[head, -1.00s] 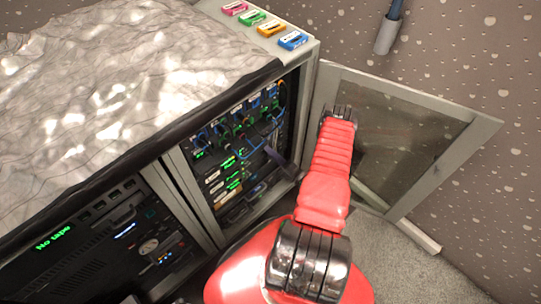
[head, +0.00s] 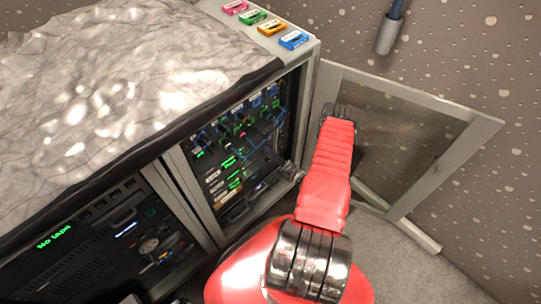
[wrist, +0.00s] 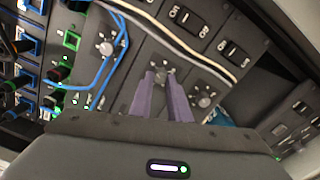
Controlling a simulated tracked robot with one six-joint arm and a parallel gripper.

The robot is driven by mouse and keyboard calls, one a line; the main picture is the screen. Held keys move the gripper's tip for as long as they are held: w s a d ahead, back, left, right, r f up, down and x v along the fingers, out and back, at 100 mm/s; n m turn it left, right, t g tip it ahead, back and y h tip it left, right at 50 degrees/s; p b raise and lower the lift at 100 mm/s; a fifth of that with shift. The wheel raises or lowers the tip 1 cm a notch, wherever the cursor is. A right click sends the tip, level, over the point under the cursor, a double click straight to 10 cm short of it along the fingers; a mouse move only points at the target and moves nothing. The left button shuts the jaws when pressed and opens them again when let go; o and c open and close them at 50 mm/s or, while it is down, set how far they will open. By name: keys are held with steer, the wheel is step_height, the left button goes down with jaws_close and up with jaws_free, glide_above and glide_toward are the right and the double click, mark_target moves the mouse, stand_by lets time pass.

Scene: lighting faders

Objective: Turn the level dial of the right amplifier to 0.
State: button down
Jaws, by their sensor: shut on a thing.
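Three round grey dials with pale scale marks sit in a row on dark panels in the wrist view: one at upper left (wrist: 105,47), a middle dial (wrist: 159,77) and one at lower right (wrist: 204,101). My gripper (wrist: 159,78) has its two purple-grey fingers close together on the middle dial, one on each side. The fingers partly cover that dial, and its pointer and scale numbers cannot be read. In the head view the gripper is small and dark inside the open rack (head: 236,205). I cannot tell from the labels which amplifier each dial belongs to.
Blue and white cables (wrist: 190,45) run close to the dials. On/off rocker switches (wrist: 233,52) lie beyond them. The glass rack door (head: 405,140) stands open right of my arm. Several coloured cassettes (head: 270,27) lie on the rack top.

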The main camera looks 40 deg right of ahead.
steer(key=shift+w+d+r+n, duration=0.1)
steer(key=shift+n, duration=7.75)
steer(key=shift+r+n, duration=0.1)
steer(key=shift+n, duration=7.75)
steer(key=shift+f, duration=0.1)
steer(key=c, duration=1.7)
jaws_free()
steer(key=shift+o, duration=0.2)
